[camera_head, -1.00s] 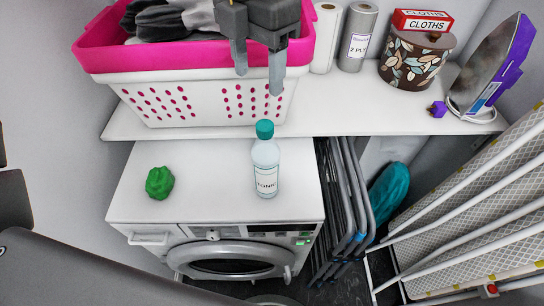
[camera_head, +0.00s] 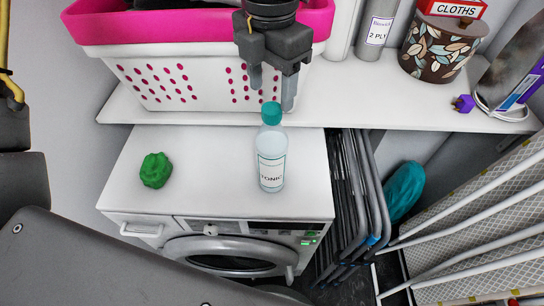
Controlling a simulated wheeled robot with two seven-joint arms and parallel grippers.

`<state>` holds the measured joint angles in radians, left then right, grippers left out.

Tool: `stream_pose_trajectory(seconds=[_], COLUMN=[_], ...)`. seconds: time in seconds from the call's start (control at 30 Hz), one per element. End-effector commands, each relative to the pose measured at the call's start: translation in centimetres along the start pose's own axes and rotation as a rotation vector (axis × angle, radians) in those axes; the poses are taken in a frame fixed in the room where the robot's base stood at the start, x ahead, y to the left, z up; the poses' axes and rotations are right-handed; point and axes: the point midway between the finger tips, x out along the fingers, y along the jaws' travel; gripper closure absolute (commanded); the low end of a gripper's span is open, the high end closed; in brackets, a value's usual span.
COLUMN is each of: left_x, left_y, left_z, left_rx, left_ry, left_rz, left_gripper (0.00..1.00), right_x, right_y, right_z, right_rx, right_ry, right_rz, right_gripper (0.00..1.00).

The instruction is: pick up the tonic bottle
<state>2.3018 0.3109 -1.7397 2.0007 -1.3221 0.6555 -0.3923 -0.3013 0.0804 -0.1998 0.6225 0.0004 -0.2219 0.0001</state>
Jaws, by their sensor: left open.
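The tonic bottle (camera_head: 271,160) is clear and pale with a teal cap and a white label. It stands upright on the white dryer top (camera_head: 215,185), right of the middle. My left gripper (camera_head: 272,92) hangs above it in front of the laundry basket, with its two grey fingers pointing down. The fingers are apart with nothing between them. Their tips are close above and behind the cap in the picture; I cannot tell the exact gap. My right gripper is not in view.
Folded racks (camera_head: 355,190) lean at right.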

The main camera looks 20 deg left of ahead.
Motion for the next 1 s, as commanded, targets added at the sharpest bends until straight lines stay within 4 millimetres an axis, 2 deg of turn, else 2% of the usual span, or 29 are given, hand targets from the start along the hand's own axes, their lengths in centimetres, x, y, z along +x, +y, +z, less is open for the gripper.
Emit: stream_pose_trajectory(seconds=[0.27, 0.6, 0.87, 1.0], left_x=[1.0, 5.4, 5.7, 5.7], left_y=[-0.1, -0.5, -0.5, -0.5], left_z=[-0.1, -0.3, -0.2, -0.2], left_rx=[0.001, 0.002, 0.000, 0.000], left_ry=[0.001, 0.001, -0.001, -0.001], left_rz=[-0.001, 0.000, -0.001, -0.001], left_gripper=[0.42, 0.42, 0.42, 0.58], right_x=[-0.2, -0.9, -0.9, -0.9], right_y=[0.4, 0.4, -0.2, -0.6], right_z=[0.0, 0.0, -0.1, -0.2], right_rx=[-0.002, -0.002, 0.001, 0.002], right_ry=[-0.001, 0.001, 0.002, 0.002], right_rz=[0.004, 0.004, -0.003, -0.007], right_gripper=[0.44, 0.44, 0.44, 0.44])
